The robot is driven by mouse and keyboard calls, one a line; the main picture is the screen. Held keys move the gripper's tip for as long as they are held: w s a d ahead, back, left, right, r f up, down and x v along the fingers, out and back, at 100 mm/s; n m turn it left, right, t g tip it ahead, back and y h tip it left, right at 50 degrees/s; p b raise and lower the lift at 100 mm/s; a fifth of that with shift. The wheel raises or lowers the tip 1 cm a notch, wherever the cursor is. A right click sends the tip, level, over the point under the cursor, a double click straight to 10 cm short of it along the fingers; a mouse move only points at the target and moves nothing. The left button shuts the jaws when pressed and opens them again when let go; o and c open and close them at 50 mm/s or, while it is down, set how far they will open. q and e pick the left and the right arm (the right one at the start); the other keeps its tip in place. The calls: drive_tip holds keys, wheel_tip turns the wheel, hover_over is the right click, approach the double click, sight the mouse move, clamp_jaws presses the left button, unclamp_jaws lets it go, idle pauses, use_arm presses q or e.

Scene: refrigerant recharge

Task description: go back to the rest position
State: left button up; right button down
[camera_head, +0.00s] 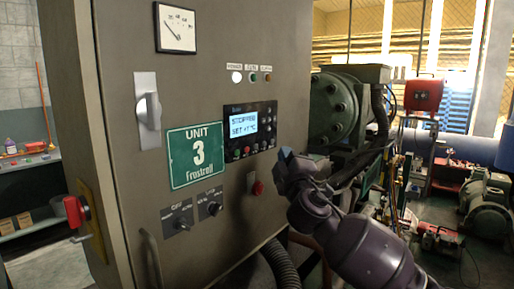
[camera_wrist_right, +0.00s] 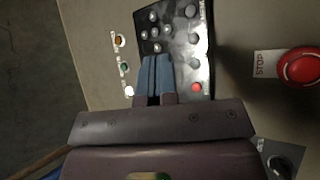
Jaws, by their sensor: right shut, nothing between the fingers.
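My right gripper (camera_head: 285,156) is in front of the grey cabinet (camera_head: 95,110), to the right of the control panel (camera_head: 251,131) in the head view. Its two blue fingers are together with nothing between them. The right wrist view shows the fingers (camera_wrist_right: 155,75) over part of the control panel (camera_wrist_right: 178,30), hiding some of its buttons. I cannot tell whether they touch it. The panel display (camera_head: 243,124) reads "STOPPED" and a "SET" value. My left gripper is in neither view.
A red stop button (camera_head: 258,187) sits below the panel; it is at the right of the wrist view (camera_wrist_right: 299,67). A large green compressor (camera_head: 335,108) stands behind my right arm.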

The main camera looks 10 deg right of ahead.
drive_tip(key=s+f+m+g+y, duration=0.25)
drive_tip(key=s+f, duration=0.25)
drive_tip(key=f, duration=0.7)
drive_tip(key=s+f+m+g+y, duration=0.2)
drive_tip(key=s+f+m+g, duration=0.15)
drive_tip(key=f, duration=0.95)
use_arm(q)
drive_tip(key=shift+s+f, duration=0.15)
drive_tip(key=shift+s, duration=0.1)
use_arm(e)
drive_tip(key=s+d+f+m+g+h, duration=0.2)
drive_tip(key=s+d+f+m, duration=0.1)
drive_tip(key=s+f, duration=0.9)
drive_tip(key=s+d+f+m+g+h, duration=0.2)
drive_tip(key=s+d+f+m+g, duration=0.1)
drive_tip(key=s+f, duration=1)
drive_tip(key=shift+s+m, duration=0.5)
drive_tip(key=shift+s, duration=0.55)
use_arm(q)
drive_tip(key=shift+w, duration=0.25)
use_arm(e)
drive_tip(key=shift+f, duration=0.1)
